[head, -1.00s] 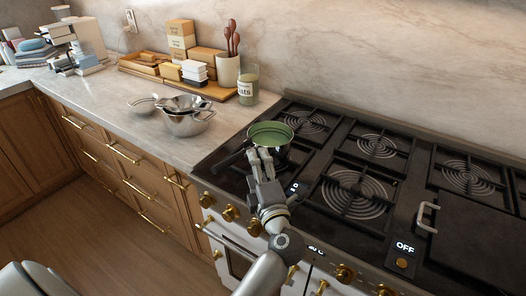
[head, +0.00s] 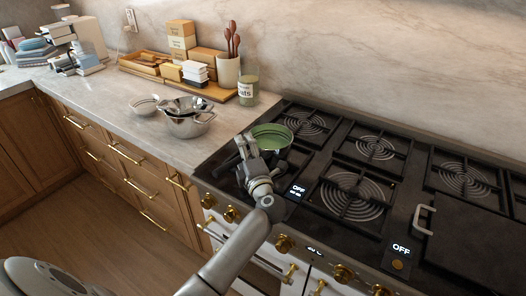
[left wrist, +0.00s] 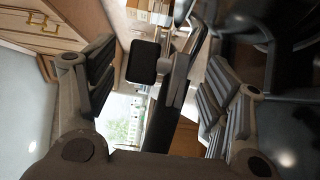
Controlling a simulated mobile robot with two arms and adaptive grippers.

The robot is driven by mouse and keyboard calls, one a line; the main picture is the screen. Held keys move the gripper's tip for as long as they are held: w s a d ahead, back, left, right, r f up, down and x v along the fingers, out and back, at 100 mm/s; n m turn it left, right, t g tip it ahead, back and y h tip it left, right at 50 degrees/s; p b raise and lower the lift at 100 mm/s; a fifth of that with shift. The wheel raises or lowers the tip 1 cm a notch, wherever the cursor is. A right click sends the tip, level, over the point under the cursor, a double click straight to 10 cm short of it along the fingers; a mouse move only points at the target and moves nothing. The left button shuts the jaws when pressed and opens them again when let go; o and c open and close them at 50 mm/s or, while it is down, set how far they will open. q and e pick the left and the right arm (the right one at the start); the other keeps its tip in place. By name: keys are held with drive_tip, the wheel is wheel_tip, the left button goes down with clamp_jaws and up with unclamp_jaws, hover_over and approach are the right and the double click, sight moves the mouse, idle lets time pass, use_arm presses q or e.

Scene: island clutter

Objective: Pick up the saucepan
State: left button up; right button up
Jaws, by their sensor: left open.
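The saucepan (head: 271,136), green inside with a dark outside, sits on the front left burner of the stove in the head view. My left gripper (head: 246,146) is at the pan's left side, over the stove's left edge, and hides the handle area. In the left wrist view its ribbed fingers (left wrist: 158,90) are spread apart. A dark bar (left wrist: 165,125) runs between them; I cannot tell whether it is the handle or whether anything touches it. My right gripper is not in view.
Nested metal bowls (head: 187,118) and a small bowl (head: 145,104) stand on the counter left of the stove. A glass jar (head: 248,88) and a utensil crock (head: 228,71) are behind. Black grates (head: 350,195) cover the stove to the right.

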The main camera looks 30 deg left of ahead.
use_arm(q)
clamp_jaws()
drive_tip(key=shift+w+r, duration=0.15)
drive_tip(key=shift+r, duration=0.05)
idle(0.6)
